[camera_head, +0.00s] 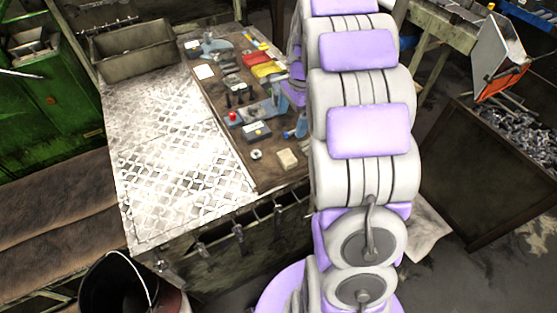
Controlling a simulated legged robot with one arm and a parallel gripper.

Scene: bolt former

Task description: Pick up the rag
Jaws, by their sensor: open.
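No rag can be made out for certain. A small flat beige piece (287,159) lies near the front right edge of the workbench and could be a folded cloth. A pale, loose sheet (428,235) shows low down to the right of my arm, partly hidden by it, and could also be a cloth. My white and lavender arm runs up the middle of the picture and leaves the top edge. My gripper cannot be seen. The arm hides part of the bench's right side.
The workbench (172,165) has a bare patterned metal plate on its left side. Several small tools and a red-buttoned device (234,117) lie on its right. A metal bin (143,50) stands at the back. A bucket (128,290) stands front left, a scrap container (490,185) right.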

